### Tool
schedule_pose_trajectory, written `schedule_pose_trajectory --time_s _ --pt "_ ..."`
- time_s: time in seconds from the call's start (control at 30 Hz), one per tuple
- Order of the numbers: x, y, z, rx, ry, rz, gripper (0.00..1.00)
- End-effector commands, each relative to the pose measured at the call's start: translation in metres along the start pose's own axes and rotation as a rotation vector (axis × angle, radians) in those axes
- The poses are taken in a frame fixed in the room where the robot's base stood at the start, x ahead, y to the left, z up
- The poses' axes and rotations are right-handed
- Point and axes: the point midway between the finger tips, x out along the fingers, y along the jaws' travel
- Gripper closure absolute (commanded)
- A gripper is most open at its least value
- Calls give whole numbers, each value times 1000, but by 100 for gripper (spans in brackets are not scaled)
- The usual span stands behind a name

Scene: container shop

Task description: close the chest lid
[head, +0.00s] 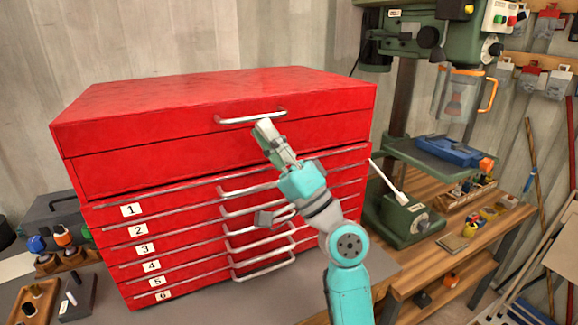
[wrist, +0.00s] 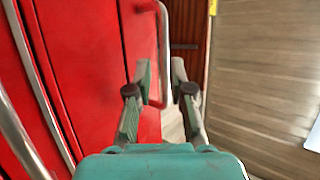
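The red chest (head: 115,170) stands on a bench in the head view. Its lid (head: 200,95) appears down on the body, with a thin dark seam running along the front. A silver lid handle (head: 235,121) crosses the lid's front, and it also shows in the wrist view (wrist: 164,35). My gripper (head: 264,126) is at the right part of this handle. In the wrist view my gripper (wrist: 160,72) has its two fingers apart, with the handle's end showing between them. I cannot tell whether either finger touches the handle.
Numbered drawers with silver handles (head: 262,272) lie below the lid section. A green drill press (head: 400,200) stands close on the right, with a lever sticking out toward the chest. Small tools (head: 60,240) sit at the lower left.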

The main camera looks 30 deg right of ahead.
Motion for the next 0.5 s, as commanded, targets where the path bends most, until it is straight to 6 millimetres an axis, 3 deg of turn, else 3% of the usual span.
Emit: schedule_pose_trajectory --time_s 0.3,0.5 --pt "-61 2 0 1 2 5 79" --pt "-83 1 0 2 0 3 79"
